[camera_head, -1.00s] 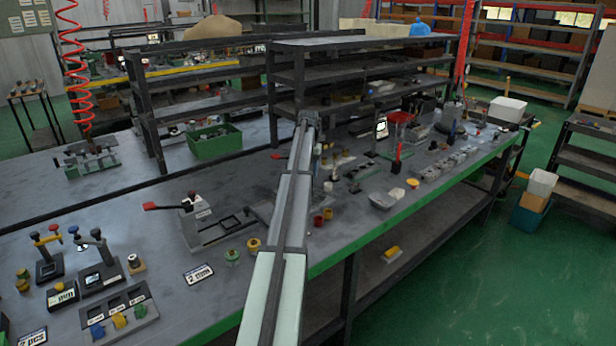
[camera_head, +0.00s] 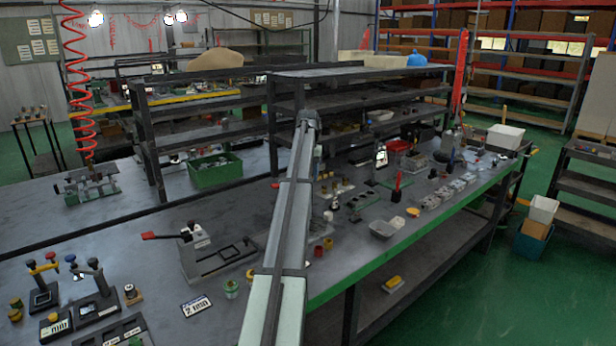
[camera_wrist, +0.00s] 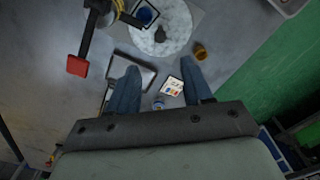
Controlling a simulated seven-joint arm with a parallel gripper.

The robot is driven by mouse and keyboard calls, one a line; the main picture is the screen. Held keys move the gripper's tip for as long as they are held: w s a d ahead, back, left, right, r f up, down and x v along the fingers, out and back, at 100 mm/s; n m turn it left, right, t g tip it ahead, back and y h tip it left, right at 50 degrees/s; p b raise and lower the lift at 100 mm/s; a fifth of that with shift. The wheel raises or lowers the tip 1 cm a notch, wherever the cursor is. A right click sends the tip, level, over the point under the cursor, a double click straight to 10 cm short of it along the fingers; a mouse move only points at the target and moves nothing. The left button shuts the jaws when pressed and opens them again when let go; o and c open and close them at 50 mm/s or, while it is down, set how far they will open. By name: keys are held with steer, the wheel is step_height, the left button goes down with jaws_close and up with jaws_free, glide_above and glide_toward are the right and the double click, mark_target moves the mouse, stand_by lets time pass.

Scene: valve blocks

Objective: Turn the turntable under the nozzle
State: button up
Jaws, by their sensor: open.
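In the wrist view, a pale round disc (camera_wrist: 178,42), which looks like the turntable, lies flat on the bench beyond my fingertips. A small dark piece (camera_wrist: 160,35) sits on it. A black frame with a round blue part (camera_wrist: 146,13) stands at its left edge; I cannot tell whether this is the nozzle. My gripper (camera_wrist: 160,78) is open. Its two fingers are apart, with a card with coloured squares (camera_wrist: 174,86) visible between them, below the disc. Nothing is held. In the head view my arm covers this spot, and disc and gripper are hidden.
A red-handled lever (camera_wrist: 78,66) stands left of my fingers in the wrist view. An amber cup (camera_wrist: 201,51) stands right of the disc, near the green bench edge (camera_wrist: 245,75). In the head view, a red-handled press (camera_head: 193,248) stands left of my arm.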

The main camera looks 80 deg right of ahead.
steer(key=w+f+n+g, duration=0.1)
steer(key=w+f, duration=0.1)
steer(key=w, duration=0.9)
steer(key=s+f+m+g, duration=0.1)
steer(key=s+f+m, duration=0.2)
steer(key=m, duration=0.3)
steer(key=s+f+m+g, duration=0.1)
steer(key=s+f+m, duration=0.2)
steer(key=f+m, duration=0.2)
steer(key=s+f+m+g, duration=0.1)
steer(key=s+f+m, duration=0.2)
steer(key=m, duration=0.5)
steer(key=shift+s+a+f+y, duration=0.15)
steer(key=shift+s+f+y, duration=0.15)
steer(key=shift+s+f, duration=0.15)
steer(key=shift+r, duration=0.1)
jaws_close()
stand_by(0.4)
